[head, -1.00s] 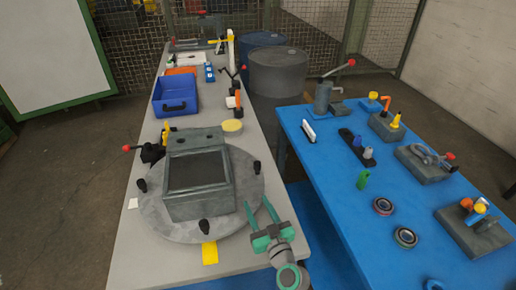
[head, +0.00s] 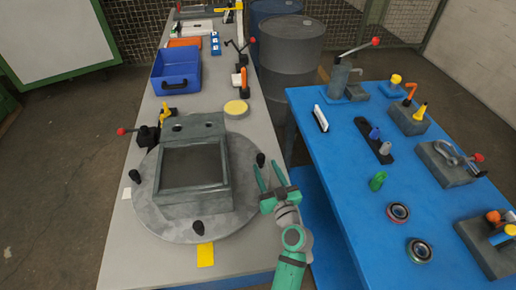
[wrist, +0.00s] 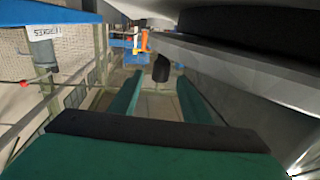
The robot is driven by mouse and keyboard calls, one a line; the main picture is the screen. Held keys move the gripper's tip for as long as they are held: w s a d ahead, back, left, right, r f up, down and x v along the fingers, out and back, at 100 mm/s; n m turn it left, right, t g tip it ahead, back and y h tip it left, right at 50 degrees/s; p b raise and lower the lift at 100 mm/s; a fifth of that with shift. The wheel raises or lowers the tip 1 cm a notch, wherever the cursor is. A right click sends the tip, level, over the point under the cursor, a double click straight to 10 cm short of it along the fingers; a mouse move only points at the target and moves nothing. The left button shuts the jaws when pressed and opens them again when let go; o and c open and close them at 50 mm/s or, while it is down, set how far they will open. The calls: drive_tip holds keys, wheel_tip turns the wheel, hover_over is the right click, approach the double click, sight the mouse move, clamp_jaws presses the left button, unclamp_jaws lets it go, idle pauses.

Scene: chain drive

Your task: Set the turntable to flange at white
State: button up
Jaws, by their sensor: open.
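The turntable (head: 160,224) is a grey round disc on the grey bench, with several black knobs on its rim. It carries a box-shaped housing (head: 165,195) with a dark window; a raised block with two round holes (head: 193,127) lies along its far side. I cannot tell which side is the flange. A white marker (head: 127,193) lies left of the disc, a yellow one (head: 205,254) in front. My gripper (head: 268,166) is open and empty at the disc's right edge, close to the right knob (head: 260,159). In the wrist view the knob (wrist: 161,68) shows ahead between the fingers.
A black clamp with a red-tipped handle (head: 148,134) stands at the disc's left rear. A yellow disc (head: 236,108) and a blue bin (head: 176,80) lie farther back. The blue table (head: 350,180) on the right holds fixtures and rings, across a gap.

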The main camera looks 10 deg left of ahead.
approach(257, 151)
drive_tip(key=w+a+r, duration=0.4)
drive_tip(key=shift+w+a+r, duration=0.1)
drive_tip(key=shift+w+r, duration=0.25)
drive_tip(key=shift+w, duration=0.05)
drive_tip(key=shift+s+a, duration=0.1)
drive_tip(key=shift+a, duration=0.05)
drive_tip(key=shift+c, duration=0.3)
